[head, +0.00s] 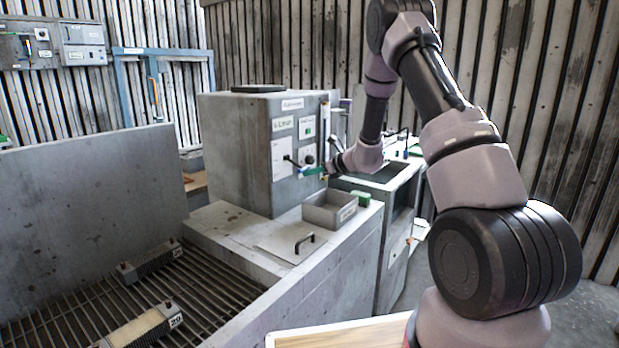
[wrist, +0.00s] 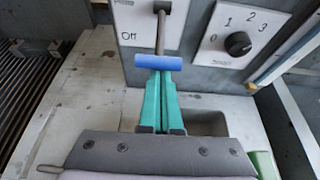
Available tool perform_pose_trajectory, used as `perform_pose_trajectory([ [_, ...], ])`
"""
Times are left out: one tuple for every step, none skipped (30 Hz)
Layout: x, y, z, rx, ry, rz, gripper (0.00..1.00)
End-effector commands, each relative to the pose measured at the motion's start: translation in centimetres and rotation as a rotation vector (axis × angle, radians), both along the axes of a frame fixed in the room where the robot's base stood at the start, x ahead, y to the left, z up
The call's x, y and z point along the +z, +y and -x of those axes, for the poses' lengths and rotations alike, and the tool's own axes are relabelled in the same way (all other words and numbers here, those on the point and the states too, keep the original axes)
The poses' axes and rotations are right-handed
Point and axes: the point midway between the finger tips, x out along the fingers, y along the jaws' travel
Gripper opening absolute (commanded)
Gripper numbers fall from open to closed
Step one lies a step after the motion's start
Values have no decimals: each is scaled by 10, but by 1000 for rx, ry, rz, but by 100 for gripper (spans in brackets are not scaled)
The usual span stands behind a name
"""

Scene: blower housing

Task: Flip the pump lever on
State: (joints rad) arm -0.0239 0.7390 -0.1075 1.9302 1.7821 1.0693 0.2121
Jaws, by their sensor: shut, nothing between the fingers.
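The pump lever is a dark grey rod (wrist: 161,32) with a blue crossbar grip (wrist: 158,62), seen in the wrist view. It sticks out from a white plate (wrist: 130,15) marked "Off" at its lower left. In the head view the lever (head: 292,161) shows small on the front of the grey housing (head: 236,150). My gripper (wrist: 158,73) has teal fingers shut together, with nothing between them. The fingertips are right at the underside of the blue grip; I cannot tell whether they touch. In the head view my gripper (head: 312,171) is at the housing's panel.
A dial (wrist: 238,44) marked 0 to 3 sits right of the lever. An open grey tray (head: 330,211) and a green block (head: 361,198) stand below the panel. A black handle (head: 304,241) rises from the ledge. A slatted bed (head: 200,290) lies at left.

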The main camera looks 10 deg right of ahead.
Motion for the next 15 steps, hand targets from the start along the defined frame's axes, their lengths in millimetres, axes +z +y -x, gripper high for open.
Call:
perform_pose_trajectory([
  [9, 1, 0, 2, 19, 29, 0],
  [13, 1, 0, 3, 37, 48, 0],
  [17, 0, 0, 3, 62, 73, 0],
  [20, 0, 1, 4, 80, 92, 0],
  [22, -1, 1, 4, 100, 111, 0],
  [26, -1, 1, 4, 124, 135, 0],
  [29, -1, 1, 4, 141, 152, 0],
  [31, -1, 2, 5, 159, 171, 0],
  [35, -1, 2, 5, 183, 195, 0],
  [38, -1, 2, 5, 199, 212, 0],
  [40, -1, 2, 5, 217, 229, 0],
  [44, -1, 1, 6, 240, 251, 0],
  [46, -1, 1, 4, 257, 268, 0],
  [48, 0, 1, 6, 274, 284, 0],
  [52, 0, 1, 4, 295, 304, 0],
])
